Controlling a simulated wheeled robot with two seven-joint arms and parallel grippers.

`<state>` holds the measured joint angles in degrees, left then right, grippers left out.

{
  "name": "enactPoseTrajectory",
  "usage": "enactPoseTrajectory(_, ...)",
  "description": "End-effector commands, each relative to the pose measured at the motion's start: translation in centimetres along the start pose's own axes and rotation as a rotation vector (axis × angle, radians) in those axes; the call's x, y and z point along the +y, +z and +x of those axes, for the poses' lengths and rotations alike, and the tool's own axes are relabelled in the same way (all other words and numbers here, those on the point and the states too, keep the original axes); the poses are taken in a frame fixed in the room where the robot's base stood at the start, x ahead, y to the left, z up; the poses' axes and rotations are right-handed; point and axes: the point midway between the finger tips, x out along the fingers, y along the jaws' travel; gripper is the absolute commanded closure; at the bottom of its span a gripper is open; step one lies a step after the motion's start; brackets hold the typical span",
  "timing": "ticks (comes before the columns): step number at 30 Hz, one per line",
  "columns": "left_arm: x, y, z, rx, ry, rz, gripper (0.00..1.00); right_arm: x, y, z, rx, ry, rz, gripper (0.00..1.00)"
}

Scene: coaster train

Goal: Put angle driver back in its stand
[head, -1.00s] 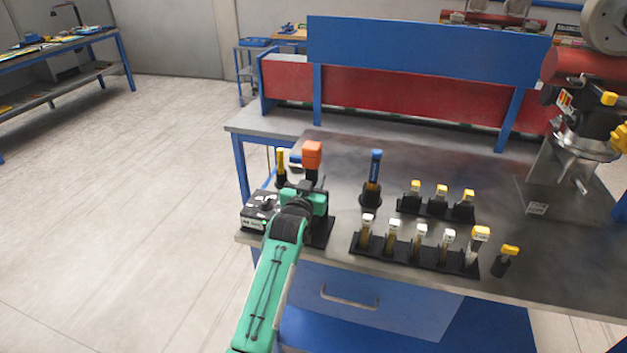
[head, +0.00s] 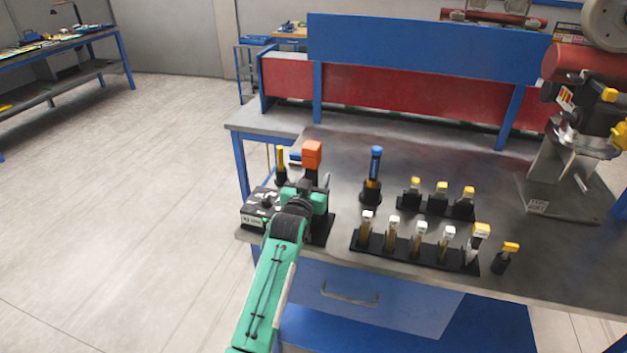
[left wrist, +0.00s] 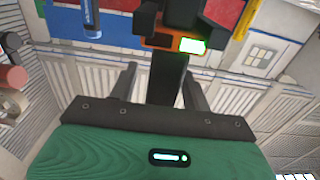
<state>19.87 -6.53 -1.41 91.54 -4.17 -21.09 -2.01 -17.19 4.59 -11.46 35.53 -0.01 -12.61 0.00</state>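The angle driver, which I take to be the tool with an orange block (head: 312,155) on a black neck, stands upright at the bench's left front. In the left wrist view its black body has an orange band and a lit green display (left wrist: 192,46). My left gripper (head: 310,190) is at the tool, hiding its lower part. In the left wrist view my two fingers (left wrist: 160,82) stand on either side of a black shaft, with a gap visible on the left; they look open. A black base (head: 322,230), possibly the stand, shows beside my gripper. My right gripper is out of view.
A grey-black box (head: 260,208) sits left of my gripper, with a yellow-topped tool (head: 281,162) behind. A blue-topped driver (head: 375,170) stands to the right. Black racks (head: 412,255) hold several yellow- and white-topped tools. A large machine (head: 575,150) occupies the right side.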

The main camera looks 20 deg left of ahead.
Motion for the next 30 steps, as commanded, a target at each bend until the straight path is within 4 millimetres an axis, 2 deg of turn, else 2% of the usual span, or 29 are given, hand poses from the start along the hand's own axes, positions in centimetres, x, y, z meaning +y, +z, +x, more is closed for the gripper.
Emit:
enactPoseTrajectory(9,0.0,0.7,-0.2,-0.013,0.0,0.0,0.49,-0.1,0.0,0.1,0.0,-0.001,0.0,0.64)
enactPoseTrajectory(14,0.0,0.7,-1.2,-0.009,0.0,0.0,0.49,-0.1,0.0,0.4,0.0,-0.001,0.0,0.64)
enactPoseTrajectory(30,0.0,0.5,-11.1,-0.006,0.0,0.0,0.49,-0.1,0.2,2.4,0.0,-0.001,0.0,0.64)
